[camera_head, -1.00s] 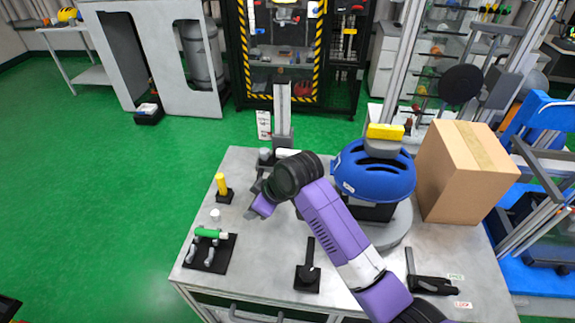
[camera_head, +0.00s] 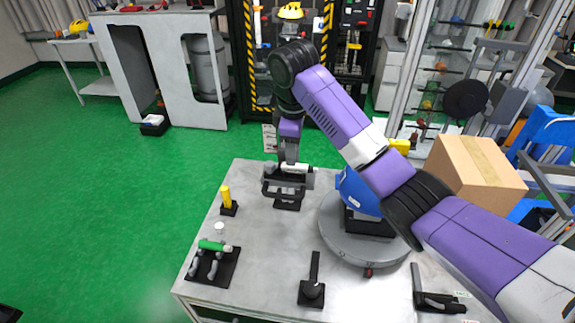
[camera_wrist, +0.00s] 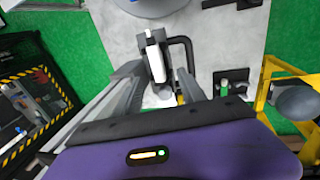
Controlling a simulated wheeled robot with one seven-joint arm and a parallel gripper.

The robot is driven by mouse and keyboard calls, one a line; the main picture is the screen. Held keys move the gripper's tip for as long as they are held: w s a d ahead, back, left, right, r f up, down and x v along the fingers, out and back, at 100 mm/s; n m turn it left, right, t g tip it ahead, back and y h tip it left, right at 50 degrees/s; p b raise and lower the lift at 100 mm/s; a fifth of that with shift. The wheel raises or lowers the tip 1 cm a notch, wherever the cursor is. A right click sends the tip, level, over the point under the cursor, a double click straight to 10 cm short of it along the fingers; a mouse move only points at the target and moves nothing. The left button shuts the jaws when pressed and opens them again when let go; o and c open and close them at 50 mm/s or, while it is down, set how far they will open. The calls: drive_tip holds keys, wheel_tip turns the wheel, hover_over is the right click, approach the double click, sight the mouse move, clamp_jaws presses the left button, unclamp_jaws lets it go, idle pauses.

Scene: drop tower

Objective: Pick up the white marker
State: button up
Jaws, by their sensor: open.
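The white marker (camera_head: 297,167) lies roughly level at the far end of the grey worktable, by a black stand (camera_head: 287,205). My gripper (camera_head: 288,172) is right at it, pointing down, and hides part of the marker and stand. In the wrist view, the white marker (camera_wrist: 154,58) shows between the ends of the two grey fingers of my gripper (camera_wrist: 156,80). The fingers are apart, with gaps beside the marker. Whether either finger touches it cannot be told.
A blue helmet (camera_head: 355,191) on a round grey base is right of my gripper, with a cardboard box (camera_head: 477,175) beyond. The table's left middle is mostly clear.

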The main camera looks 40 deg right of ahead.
sight(300, 169)
drive_tip(key=shift+w+d+f+b, duration=0.15)
drive_tip(key=shift+d+f+b, duration=0.1)
drive_tip(key=shift+f, duration=0.2)
drive_tip(key=shift+w+d+f+b, duration=0.1)
drive_tip(key=shift+d+f+b, duration=0.1)
drive_tip(key=shift+f, duration=0.25)
drive_tip(key=shift+w+d+f+p, duration=0.15)
drive_tip(key=shift+f+p, duration=0.1)
drive_tip(key=shift+f, duration=0.6)
drive_tip(key=shift+w+f+p, duration=0.1)
drive_tip(key=shift+f+p, duration=0.15)
drive_tip(key=shift+f, duration=0.6)
drive_tip(key=shift+w+d+f+p, duration=0.15)
drive_tip(key=shift+f+p, duration=0.1)
drive_tip(key=shift+f, duration=0.6)
drive_tip(key=shift+a, duration=0.1)
clamp_jaws()
